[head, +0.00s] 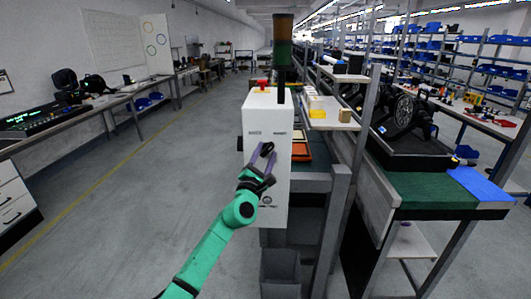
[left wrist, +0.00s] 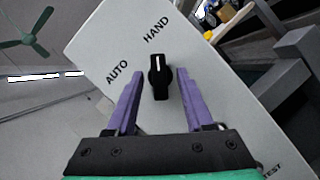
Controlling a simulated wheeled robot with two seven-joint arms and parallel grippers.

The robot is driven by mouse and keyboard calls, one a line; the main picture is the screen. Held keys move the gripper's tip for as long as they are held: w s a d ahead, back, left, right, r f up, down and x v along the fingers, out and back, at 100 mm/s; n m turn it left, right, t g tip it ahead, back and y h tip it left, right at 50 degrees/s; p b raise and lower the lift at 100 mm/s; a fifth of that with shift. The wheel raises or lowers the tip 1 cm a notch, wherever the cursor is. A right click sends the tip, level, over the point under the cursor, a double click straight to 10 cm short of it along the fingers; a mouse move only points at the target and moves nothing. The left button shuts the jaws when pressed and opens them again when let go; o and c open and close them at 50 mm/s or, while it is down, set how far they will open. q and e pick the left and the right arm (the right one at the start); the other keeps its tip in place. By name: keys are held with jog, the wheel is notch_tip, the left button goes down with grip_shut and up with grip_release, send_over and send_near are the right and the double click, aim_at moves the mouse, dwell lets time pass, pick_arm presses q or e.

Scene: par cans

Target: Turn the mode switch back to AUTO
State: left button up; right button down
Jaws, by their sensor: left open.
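The mode switch (left wrist: 159,78) is a black knob on the white control box (head: 280,205), seen in the left wrist view. Its white mark is at the top and points toward the printed word HAND (left wrist: 155,30). The word AUTO (left wrist: 117,72) is printed to the left of the knob. My left gripper (left wrist: 160,73) is open, with one purple finger on each side of the knob and a gap on both sides. In the head view my left gripper (head: 259,155) is at the front of the box and largely covers the switch. My right gripper is not in view.
A red button (head: 262,83) and a dark signal tower (head: 283,50) are on top of the box. A workbench with a green mat (head: 425,193) stands to the right. Open grey floor (head: 120,220) lies to the left.

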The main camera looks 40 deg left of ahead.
pick_arm(q)
jog(key=shift+a+f, duration=0.1)
jog(key=shift+a, duration=0.05)
grip_shut()
jog(key=shift+f+n+y+b, duration=0.1)
jog(key=shift+n+y+b, duration=0.6)
jog(key=shift+n, duration=0.5)
jog(key=n+y+b, duration=0.1)
jog(key=n, duration=0.1)
jog(key=n+g+y+b, duration=0.1)
jog(key=n, duration=0.2)
jog(key=n+y+b, duration=0.1)
jog(key=n+b, duration=0.1)
jog(key=shift+w+d+f, duration=0.15)
jog(key=shift+d, duration=0.15)
jog(key=shift+w+d+r+n+g+y+b, duration=0.1)
jog(key=shift+n+g+y+b, duration=0.8)
jog(key=shift+n, duration=1.35)
jog(key=shift+w+d+r+n+g+y+b, duration=0.1)
jog(key=shift+n+g+y+b, duration=0.7)
jog(key=shift+n, duration=1.4)
jog(key=shift+d+r+n+g+y+b, duration=0.1)
jog(key=shift+n+g+y+b, duration=0.75)
jog(key=shift+n, duration=1.4)
jog(key=shift+a+g+h, duration=0.1)
jog(key=shift+g+h, duration=0.15)
jog(key=shift+h, duration=0.1)
